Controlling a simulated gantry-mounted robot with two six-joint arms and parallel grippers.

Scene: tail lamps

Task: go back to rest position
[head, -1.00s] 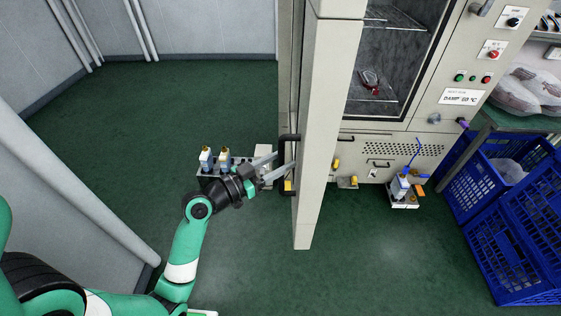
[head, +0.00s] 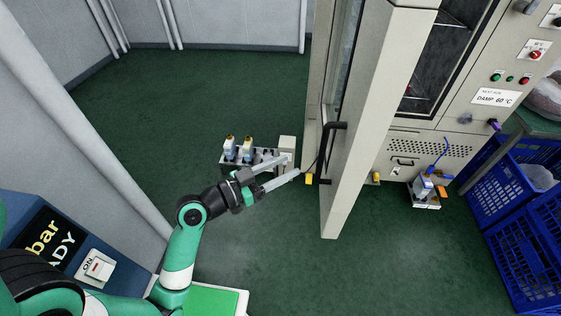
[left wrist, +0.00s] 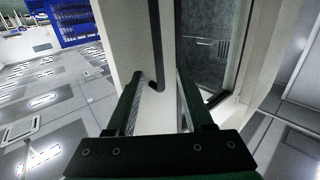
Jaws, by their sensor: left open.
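My left gripper (head: 291,167) is open and empty in the head view, left of the cabinet door (head: 372,130). Its fingers point at the black door handle (head: 335,135), with a small gap between fingertips and handle. In the left wrist view the open fingers (left wrist: 160,80) show from behind. There the handle (left wrist: 155,45) appears between the fingertips, against the pale door edge (left wrist: 122,35). The door stands open, swung out from the oven cabinet (head: 415,100). My right gripper is not in view.
A rack with white and yellow lamps (head: 238,152) lies beyond my left gripper. A small tray (head: 427,201) and blue crates (head: 490,180) are at the right. A blue panel with an ON switch (head: 97,267) is lower left. Green floor at centre is clear.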

